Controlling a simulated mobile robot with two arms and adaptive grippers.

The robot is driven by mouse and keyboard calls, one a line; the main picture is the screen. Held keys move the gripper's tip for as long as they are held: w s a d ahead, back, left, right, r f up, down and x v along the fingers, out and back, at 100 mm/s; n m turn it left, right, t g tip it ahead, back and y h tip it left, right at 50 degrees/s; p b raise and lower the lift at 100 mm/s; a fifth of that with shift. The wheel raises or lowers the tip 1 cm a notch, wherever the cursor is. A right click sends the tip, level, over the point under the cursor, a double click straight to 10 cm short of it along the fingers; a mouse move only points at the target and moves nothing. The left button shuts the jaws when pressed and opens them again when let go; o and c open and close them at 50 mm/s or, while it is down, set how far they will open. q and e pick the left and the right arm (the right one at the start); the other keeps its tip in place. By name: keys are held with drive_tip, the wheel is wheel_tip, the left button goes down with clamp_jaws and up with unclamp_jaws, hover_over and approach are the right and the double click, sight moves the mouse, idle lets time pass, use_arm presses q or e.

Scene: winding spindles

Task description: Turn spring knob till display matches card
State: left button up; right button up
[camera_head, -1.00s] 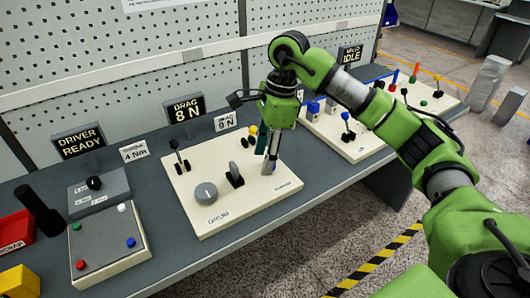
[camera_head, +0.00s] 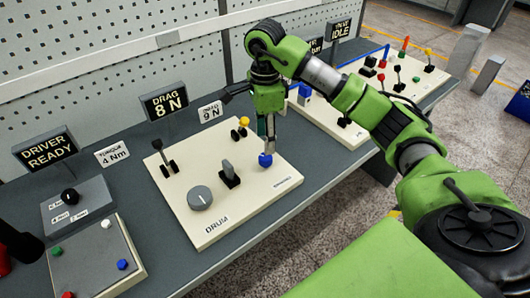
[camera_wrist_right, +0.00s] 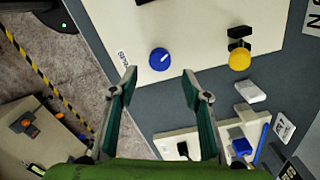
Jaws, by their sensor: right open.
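The blue knob (camera_head: 265,161) with a white pointer line sits at the right side of the cream drum panel (camera_head: 215,227). In the right wrist view the knob (camera_wrist_right: 160,60) lies just beyond and between the open fingertips. My right gripper (camera_head: 268,146) points down above the knob, open and empty; its fingers (camera_wrist_right: 159,82) do not appear to touch it. The dark display (camera_head: 166,101) reads "DRAG 8 N". The white card (camera_head: 210,110) beside it reads "9 N". My left gripper is not in view.
A driver panel (camera_head: 97,262) stands at left. Another cream panel (camera_head: 330,124) lies at right, behind my arm.

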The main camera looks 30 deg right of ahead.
sight(266, 157)
wheel_tip(266, 157, down, 6)
drive_tip(key=shift+s+r+p, duration=0.1)
drive_tip(key=shift+r+p, duration=0.15)
drive_tip(key=shift+p, duration=0.2)
drive_tip(key=shift+f, duration=0.5)
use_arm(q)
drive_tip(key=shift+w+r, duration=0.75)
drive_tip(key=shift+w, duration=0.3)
use_arm(e)
drive_tip(key=c, duration=1.1)
